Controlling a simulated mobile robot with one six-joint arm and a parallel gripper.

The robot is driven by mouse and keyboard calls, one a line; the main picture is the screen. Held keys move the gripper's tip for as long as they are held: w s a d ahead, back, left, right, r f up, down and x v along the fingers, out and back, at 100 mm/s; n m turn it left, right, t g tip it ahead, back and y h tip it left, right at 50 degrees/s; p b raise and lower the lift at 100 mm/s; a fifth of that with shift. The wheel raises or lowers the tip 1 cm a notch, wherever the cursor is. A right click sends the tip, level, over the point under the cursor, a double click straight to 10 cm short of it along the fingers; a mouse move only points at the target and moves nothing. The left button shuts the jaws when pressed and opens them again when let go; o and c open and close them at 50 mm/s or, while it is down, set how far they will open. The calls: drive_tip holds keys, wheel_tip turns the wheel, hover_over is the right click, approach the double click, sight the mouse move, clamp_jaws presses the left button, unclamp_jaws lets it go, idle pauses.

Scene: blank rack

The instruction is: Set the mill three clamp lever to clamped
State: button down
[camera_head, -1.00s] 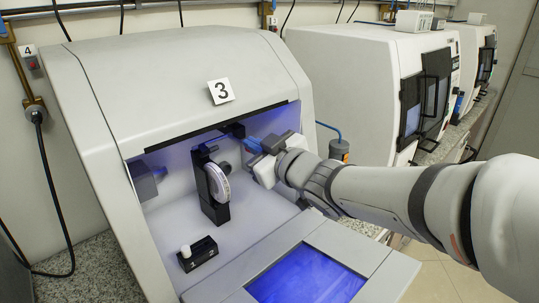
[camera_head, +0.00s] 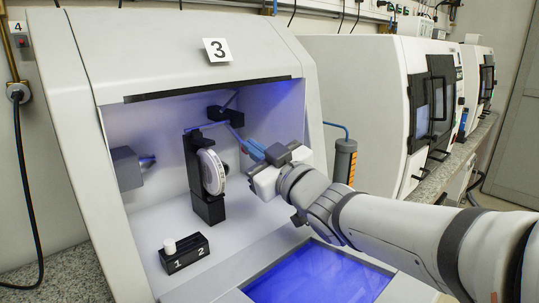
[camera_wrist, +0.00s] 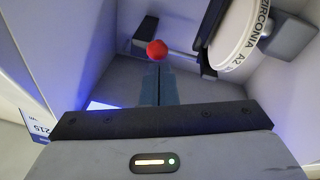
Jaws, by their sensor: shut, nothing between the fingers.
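Mill three (camera_head: 170,62), marked with a 3, stands with its chamber open. Inside, a white disc (camera_head: 211,172) sits in a black holder (camera_head: 196,152). A red ball knob (camera_wrist: 157,49) shows in the wrist view, beside a black block (camera_wrist: 145,33) and a thin rod. In the head view, the black block (camera_head: 225,115) is on the back wall, and the knob is mostly hidden by my fingers. My gripper (camera_head: 252,147) is shut and empty inside the chamber. In the wrist view, its blue fingertips (camera_wrist: 158,70) point at the knob, very near it; contact cannot be told.
A small black block marked 1 and 2 (camera_head: 185,254), with a white peg, stands on the chamber floor. A grey fitting (camera_head: 127,168) projects from the left wall. The disc and holder stand close left of my gripper. Other mills (camera_head: 375,100) stand to the right.

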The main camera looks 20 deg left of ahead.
drive_tip(key=shift+f, duration=0.35)
drive_tip(key=shift+r, duration=0.1)
idle(0.3)
wheel_tip(320, 180, up, 10)
drive_tip(key=p, duration=0.3)
idle(0.4)
